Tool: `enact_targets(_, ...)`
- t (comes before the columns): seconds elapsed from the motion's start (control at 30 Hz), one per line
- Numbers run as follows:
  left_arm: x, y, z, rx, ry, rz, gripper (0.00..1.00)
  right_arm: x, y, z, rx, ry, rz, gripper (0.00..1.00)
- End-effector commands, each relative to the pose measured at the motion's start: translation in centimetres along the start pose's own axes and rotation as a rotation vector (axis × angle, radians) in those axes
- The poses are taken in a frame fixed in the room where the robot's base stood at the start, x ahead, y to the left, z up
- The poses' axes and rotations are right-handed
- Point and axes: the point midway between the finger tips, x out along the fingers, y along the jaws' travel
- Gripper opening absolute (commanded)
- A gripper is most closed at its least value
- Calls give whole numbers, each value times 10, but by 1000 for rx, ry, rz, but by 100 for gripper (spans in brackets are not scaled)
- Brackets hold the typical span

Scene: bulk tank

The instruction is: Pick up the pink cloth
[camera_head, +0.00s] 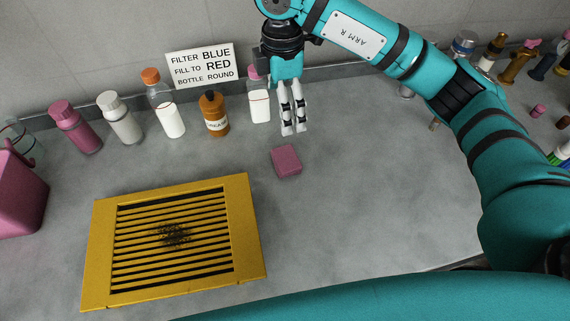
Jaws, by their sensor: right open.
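The pink cloth (286,161) is a small folded block lying flat on the grey counter, right of the yellow grille's top right corner. My right gripper (294,131) comes down from above and points at the counter. Its fingertips are just behind the cloth in the picture, apart from it. The fingers are close together but open, with nothing between them. My left gripper is not in view.
A yellow slatted grille (258,240) with a dark smudge lies at the front left. Several bottles, including an amber one (213,114) and a white one (259,103), line the wall below a sign (201,65). A pink jug (17,195) stands left. The counter right of the cloth is clear.

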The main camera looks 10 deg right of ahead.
Motion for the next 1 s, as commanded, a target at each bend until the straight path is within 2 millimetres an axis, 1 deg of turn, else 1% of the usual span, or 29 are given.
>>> enact_targets(0.03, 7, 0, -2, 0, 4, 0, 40, 9, 0, 0, 0, 0, 0, 100)
enact_targets(0.07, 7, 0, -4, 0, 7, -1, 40, 11, 0, 0, 0, 0, -1, 100)
enact_targets(0.17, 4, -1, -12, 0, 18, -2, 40, 22, -1, 0, 1, 1, -4, 100)
enact_targets(0.3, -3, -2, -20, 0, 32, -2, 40, 50, -1, 1, 2, -1, -5, 100)
enact_targets(0.5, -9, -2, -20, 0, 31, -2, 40, 94, -1, 1, 1, -1, -5, 100)
enact_targets(0.6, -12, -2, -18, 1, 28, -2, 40, 111, -1, 1, 1, 0, -4, 100)
enact_targets(0.7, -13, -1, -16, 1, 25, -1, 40, 122, 0, 1, 0, 0, -1, 100)
enact_targets(0.87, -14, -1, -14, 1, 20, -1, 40, 131, 0, 1, 1, 0, -2, 100)
enact_targets(1.0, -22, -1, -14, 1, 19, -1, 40, 149, 0, 5, 1, -1, -5, 100)
